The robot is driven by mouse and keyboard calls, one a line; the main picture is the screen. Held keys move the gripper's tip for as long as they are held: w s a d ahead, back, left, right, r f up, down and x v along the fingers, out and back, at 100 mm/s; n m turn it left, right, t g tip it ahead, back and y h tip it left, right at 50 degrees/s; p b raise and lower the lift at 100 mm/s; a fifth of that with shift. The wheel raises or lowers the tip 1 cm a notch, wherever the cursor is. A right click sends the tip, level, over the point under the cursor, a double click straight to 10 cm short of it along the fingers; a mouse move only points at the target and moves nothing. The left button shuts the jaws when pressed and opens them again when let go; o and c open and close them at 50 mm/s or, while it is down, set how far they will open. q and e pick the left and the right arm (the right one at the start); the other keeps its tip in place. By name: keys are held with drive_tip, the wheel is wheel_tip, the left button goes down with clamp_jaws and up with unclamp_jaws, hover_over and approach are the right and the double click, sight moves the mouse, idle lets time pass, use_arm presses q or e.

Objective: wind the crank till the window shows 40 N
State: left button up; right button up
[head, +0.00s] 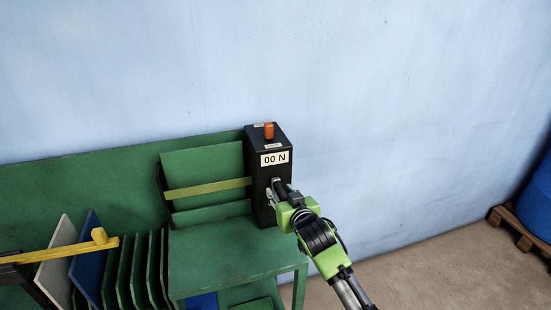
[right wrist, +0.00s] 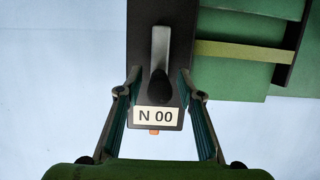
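The black box (head: 263,206) stands against the wall at the right end of the green bench. Its window (head: 274,158) reads 00 N; the window also shows in the right wrist view (right wrist: 156,118). The crank has a grey arm (right wrist: 161,48) and a dark knob (right wrist: 159,86) on the box's face. My right gripper (head: 274,190) is at the crank; in the right wrist view it is open (right wrist: 158,90), with one finger on each side of the knob and visible gaps between. In the head view the gripper partly hides the crank. My left gripper is not in view.
An orange knob (head: 269,131) sits on top of the box. Left of it are a green backboard with a yellow strip (head: 207,189), upright panels (head: 88,258) and a yellow bar (head: 75,249). A blue barrel (head: 537,205) stands on a pallet at far right. Floor between is clear.

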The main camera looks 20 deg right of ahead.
clamp_jaws()
idle(0.3)
